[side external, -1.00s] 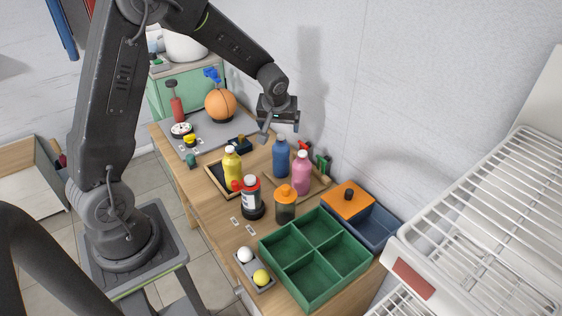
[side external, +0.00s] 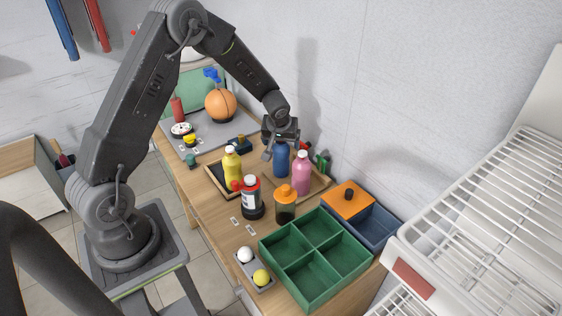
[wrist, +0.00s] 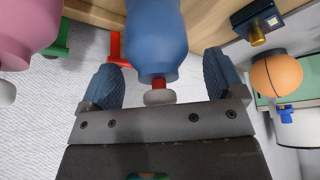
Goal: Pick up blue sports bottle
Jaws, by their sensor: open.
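The blue sports bottle (side external: 281,161) stands upright on the wooden table, just left of a pink bottle (side external: 302,174). My gripper (side external: 282,146) is at its top from above, hiding its cap in the side view. In the wrist view the blue bottle (wrist: 156,40) lies between the two spread fingers of my gripper (wrist: 163,82), its red neck and pale cap near the palm. There are gaps on both sides of the bottle, so the fingers are apart from it. The pink bottle (wrist: 25,28) is at the upper left there.
A yellow bottle (side external: 232,167), a dark bottle with a white label (side external: 251,200) and an orange-lidded jar (side external: 285,206) stand nearby. A green divided tray (side external: 314,258) is in front. The wall is close behind. An orange ball (side external: 220,104) sits at the back left.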

